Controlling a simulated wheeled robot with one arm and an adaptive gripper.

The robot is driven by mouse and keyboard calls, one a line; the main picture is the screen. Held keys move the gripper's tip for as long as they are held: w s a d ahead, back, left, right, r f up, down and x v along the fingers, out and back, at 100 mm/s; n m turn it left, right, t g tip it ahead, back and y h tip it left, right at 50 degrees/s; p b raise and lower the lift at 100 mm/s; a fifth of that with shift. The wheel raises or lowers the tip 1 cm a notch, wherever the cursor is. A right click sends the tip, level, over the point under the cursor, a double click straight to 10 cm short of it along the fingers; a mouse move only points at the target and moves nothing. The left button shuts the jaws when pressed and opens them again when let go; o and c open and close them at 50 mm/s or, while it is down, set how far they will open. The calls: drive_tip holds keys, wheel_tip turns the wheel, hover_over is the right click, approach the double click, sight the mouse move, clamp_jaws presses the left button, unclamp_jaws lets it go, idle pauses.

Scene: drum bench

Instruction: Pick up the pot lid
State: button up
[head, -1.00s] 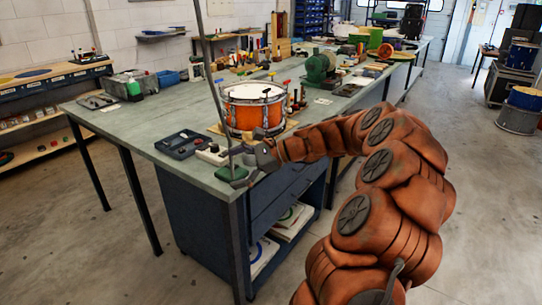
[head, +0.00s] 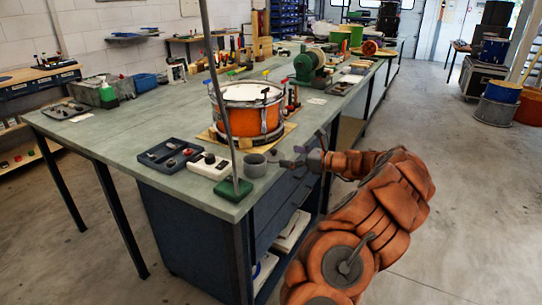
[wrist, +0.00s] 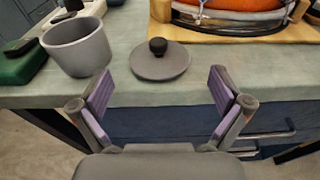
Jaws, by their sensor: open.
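The pot lid (wrist: 150,68), a grey disc with a dark round knob (wrist: 158,46), lies flat on the bench near its front edge in the wrist view. It is apart from the grey pot (wrist: 80,48), which stands open and upright to its left. The pot also shows in the head view (head: 254,167). My gripper (wrist: 161,88) is open and empty, its purple-padded fingers spread on either side in front of the lid and not touching it. In the head view my gripper (head: 293,161) is at the bench's front edge, right of the pot.
An orange drum (head: 252,115) stands on a wooden board (wrist: 205,32) behind the lid. A green base (head: 233,189) with a tall pole stands left of the pot. A white control box (head: 210,165) and dark tray (head: 169,155) lie further left. Drawers (wrist: 258,132) are below the edge.

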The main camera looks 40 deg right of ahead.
sight(274, 153)
drive_tip(key=shift+x, duration=3.1)
drive_tip(key=shift+r, duration=0.15)
drive_tip(key=shift+c, duration=0.3)
drive_tip(key=c, duration=0.8)
